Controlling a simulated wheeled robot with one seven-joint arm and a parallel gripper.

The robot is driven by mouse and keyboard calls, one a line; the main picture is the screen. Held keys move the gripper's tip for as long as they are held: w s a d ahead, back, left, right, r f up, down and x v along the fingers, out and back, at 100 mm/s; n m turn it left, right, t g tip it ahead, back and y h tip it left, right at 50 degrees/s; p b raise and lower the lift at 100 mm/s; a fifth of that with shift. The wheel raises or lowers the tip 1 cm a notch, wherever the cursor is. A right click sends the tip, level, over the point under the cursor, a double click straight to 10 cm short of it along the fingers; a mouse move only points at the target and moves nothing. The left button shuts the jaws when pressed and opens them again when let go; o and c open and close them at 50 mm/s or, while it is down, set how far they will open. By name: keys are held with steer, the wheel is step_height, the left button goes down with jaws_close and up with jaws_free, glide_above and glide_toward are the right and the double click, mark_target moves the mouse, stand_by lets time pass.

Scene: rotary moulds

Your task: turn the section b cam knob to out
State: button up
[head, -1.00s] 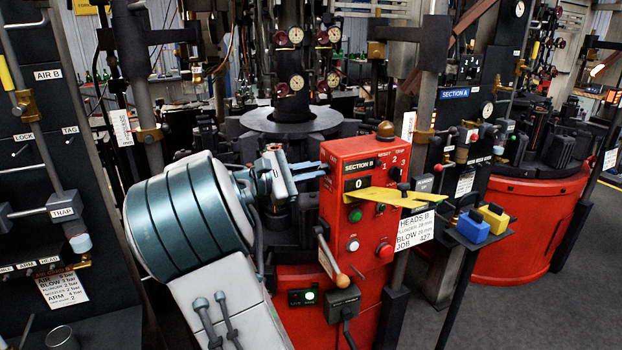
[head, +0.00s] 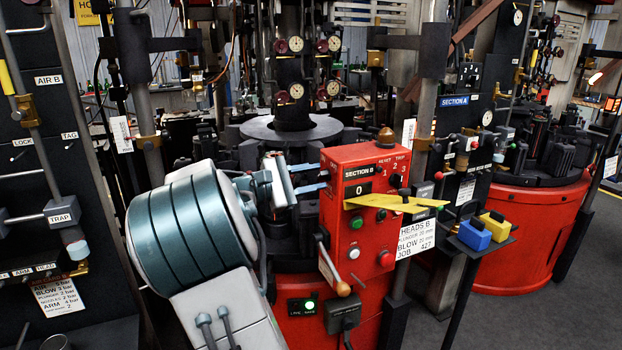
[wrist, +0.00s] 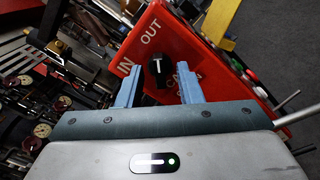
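The cam knob (wrist: 157,70) is black with a white mark and sits on the side face of the red section B box (wrist: 175,40). In the wrist view the word OUT stands above it and IN to its left. I cannot tell for sure which word the mark points at. My gripper (wrist: 159,88) is open, with one blue finger on each side of the knob and visible gaps between. In the head view my gripper (head: 318,179) is at the left side of the section B box (head: 362,215), and the knob is hidden there.
A yellow plate (head: 395,202) sticks out across the box front, above a green button (head: 356,220) and a red button (head: 386,257). A lever with an orange ball (head: 343,289) hangs at the box's lower left. Blue and yellow blocks (head: 474,235) sit on a shelf to the right.

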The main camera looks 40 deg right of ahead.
steer(key=v, duration=1.4)
steer(key=shift+b, duration=0.35)
steer(key=shift+w+d, duration=0.1)
steer(key=shift+d, duration=0.05)
steer(key=s+d+f+t+y, duration=0.1)
steer(key=s+d+f+y, duration=0.1)
steer(key=s+f+y, duration=0.45)
steer(key=s+a+f+m+t+y+p, duration=0.1)
steer(key=s+a+f+m+t+y, duration=0.2)
steer(key=s+a+y, duration=0.2)
steer(key=s+a+f+m+t+y+p, duration=0.1)
steer(key=s+a+f+m+t+y, duration=0.1)
steer(key=s+a+y, duration=0.4)
steer(key=s+a+f+m, duration=0.1)
steer(key=s+a+f, duration=0.1)
steer(key=s+a, duration=0.3)
steer(key=shift+a+f+t+p, duration=0.3)
steer(key=shift+a+t+p, duration=0.1)
steer(key=shift+a, duration=0.45)
steer(key=shift+s+a, duration=0.1)
